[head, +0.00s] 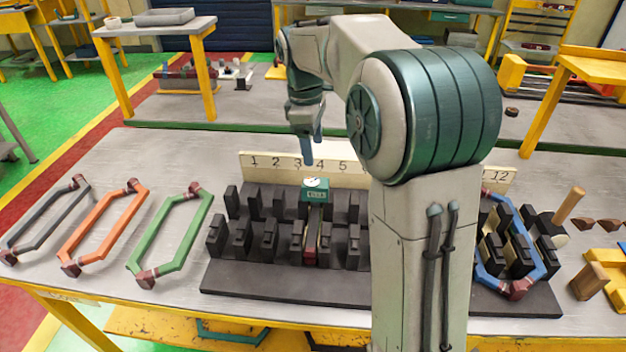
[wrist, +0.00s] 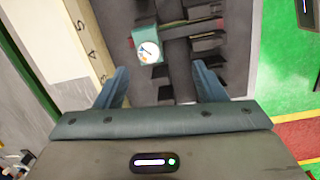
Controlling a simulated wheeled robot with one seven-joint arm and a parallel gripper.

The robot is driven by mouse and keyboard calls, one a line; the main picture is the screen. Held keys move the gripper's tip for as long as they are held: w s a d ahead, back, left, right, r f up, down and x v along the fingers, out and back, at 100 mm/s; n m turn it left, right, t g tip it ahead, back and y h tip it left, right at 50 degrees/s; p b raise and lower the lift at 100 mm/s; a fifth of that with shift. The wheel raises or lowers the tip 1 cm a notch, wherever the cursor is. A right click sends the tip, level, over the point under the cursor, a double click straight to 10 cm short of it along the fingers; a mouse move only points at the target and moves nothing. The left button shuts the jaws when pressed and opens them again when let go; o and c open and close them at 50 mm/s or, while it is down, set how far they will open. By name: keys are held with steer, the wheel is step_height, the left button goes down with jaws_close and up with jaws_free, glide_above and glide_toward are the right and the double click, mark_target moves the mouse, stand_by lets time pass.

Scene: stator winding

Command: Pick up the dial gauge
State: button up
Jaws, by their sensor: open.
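The dial gauge is a small teal box with a round white dial; in the head view the dial gauge (head: 315,188) sits upright on the black slotted fixture (head: 280,283), below the number 3–4 part of the board. In the wrist view the dial gauge (wrist: 148,46) is ahead of my fingers, left of centre, with its dial facing the camera. My gripper (head: 307,150) is above and slightly behind the gauge, pointing down. In the wrist view my gripper (wrist: 162,86) has its two blue fingers wide apart with nothing between them touching. My arm hides the fixture's middle right.
Black, orange and green coil frames (head: 170,235) lie on the grey table at left. A blue coil (head: 512,250) sits on the fixture's right end. A numbered board (head: 262,165) stands behind the slots. Wooden pieces (head: 590,280) lie at right.

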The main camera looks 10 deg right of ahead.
mark_target(316, 182)
steer(key=shift+n, duration=0.8)
steer(key=w+f, duration=0.1)
steer(key=f, duration=0.3)
steer(key=d+f+p, duration=0.1)
steer(key=f, duration=0.4)
steer(key=w+f, duration=0.1)
steer(key=f, duration=0.4)
steer(key=shift+w+d+p, duration=0.2)
steer(key=shift+w+p, duration=0.1)
steer(key=shift+p, duration=0.05)
steer(key=shift+c, duration=0.3)
steer(key=shift+r, duration=0.1)
steer(key=c, duration=1)
